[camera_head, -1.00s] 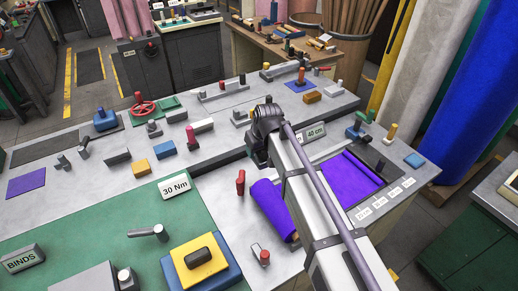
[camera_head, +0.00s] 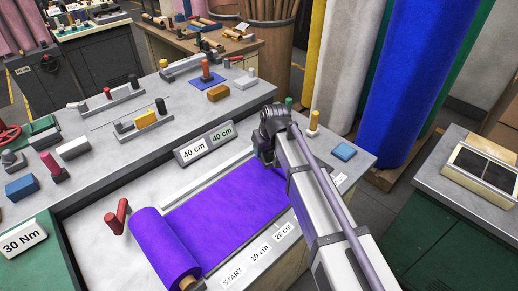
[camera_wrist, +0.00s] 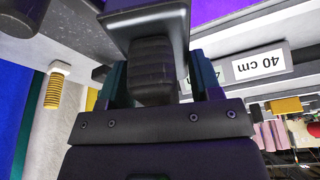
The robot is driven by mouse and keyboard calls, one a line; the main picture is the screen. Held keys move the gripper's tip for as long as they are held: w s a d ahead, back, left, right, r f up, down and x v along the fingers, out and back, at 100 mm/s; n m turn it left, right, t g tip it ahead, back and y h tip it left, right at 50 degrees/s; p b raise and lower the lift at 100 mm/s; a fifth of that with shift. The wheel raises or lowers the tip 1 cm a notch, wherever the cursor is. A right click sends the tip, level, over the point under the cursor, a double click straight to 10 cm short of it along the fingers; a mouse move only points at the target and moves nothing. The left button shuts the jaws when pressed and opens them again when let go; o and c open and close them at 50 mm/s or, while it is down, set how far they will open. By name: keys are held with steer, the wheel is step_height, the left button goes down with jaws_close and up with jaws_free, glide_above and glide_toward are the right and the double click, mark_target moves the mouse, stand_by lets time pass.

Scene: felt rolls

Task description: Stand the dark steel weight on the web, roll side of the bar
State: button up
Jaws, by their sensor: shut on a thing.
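My gripper (camera_wrist: 155,68) is shut on the dark grip (camera_wrist: 152,80) of the dark steel weight (camera_wrist: 145,28) in the wrist view. The weight's wide block lies beyond the fingertips. In the head view my gripper (camera_head: 266,152) is over the far right end of the purple felt web (camera_head: 225,212). The web runs from the purple roll (camera_head: 160,248) at lower left toward my arm. Part of the web also shows in the wrist view (camera_wrist: 225,10). My arm hides the bar in the head view, and I cannot tell whether the weight touches the web.
A yellow-topped post (camera_head: 314,122) and a blue block (camera_head: 344,151) are right of my gripper.

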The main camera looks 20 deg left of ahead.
mark_target(272, 150)
step_height(272, 150, down, 2)
steer(key=shift+s+d+f, duration=0.1)
steer(key=shift+r, duration=0.35)
step_height(272, 150, down, 6)
steer(key=b, duration=0.6)
steer(key=shift+d+f, duration=0.1)
steer(key=shift+f+b, duration=0.45)
steer(key=shift+b, duration=0.1)
steer(key=o, duration=1.2)
steer(key=p+v, duration=1)
steer(key=v, duration=0.1)
steer(key=shift+r+p, duration=0.15)
steer(key=shift+p, duration=0.25)
steer(key=shift+f, duration=0.2)
